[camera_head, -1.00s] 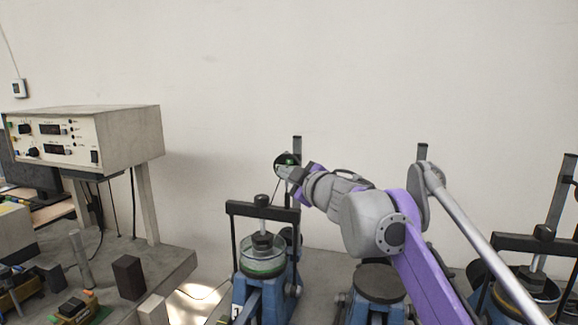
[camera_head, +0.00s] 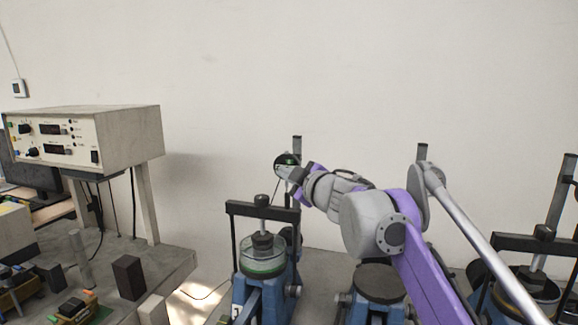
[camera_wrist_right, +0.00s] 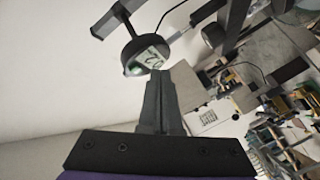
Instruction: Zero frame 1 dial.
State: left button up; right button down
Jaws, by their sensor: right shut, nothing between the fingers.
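The frame 1 dial (camera_head: 287,159) is a small round black gauge on a dark upright post at the middle of the head view. In the right wrist view the dial (camera_wrist_right: 146,55) shows a light display with dark digits, too small to read surely. My right gripper (camera_head: 284,172) is shut and empty, its tips at the dial's lower edge in the head view. In the right wrist view the gripper's closed fingers (camera_wrist_right: 157,75) end just below the display; I cannot tell whether they touch it. My left gripper is not in view.
Below the dial stands a blue lever frame (camera_head: 264,295) with a black crossbar and a round glass cell. Another blue frame stands below my right arm, and one more (camera_head: 525,285) at the right. A grey control box (camera_head: 100,140) stands at left.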

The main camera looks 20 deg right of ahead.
dwell(0.3)
jog(key=shift+w+d, duration=0.25)
jog(key=shift+w, duration=0.1)
jog(key=shift+w+d+r+p, duration=0.1)
jog(key=shift+d+r+p, duration=0.3)
jog(key=shift+p, duration=0.15)
dwell(1.0)
jog(key=shift+a+f, duration=0.1)
jog(key=shift+a+f, duration=0.15)
jog(key=shift+f, duration=0.2)
jog(key=shift+s+a+f, duration=0.1)
jog(key=shift+s, duration=0.1)
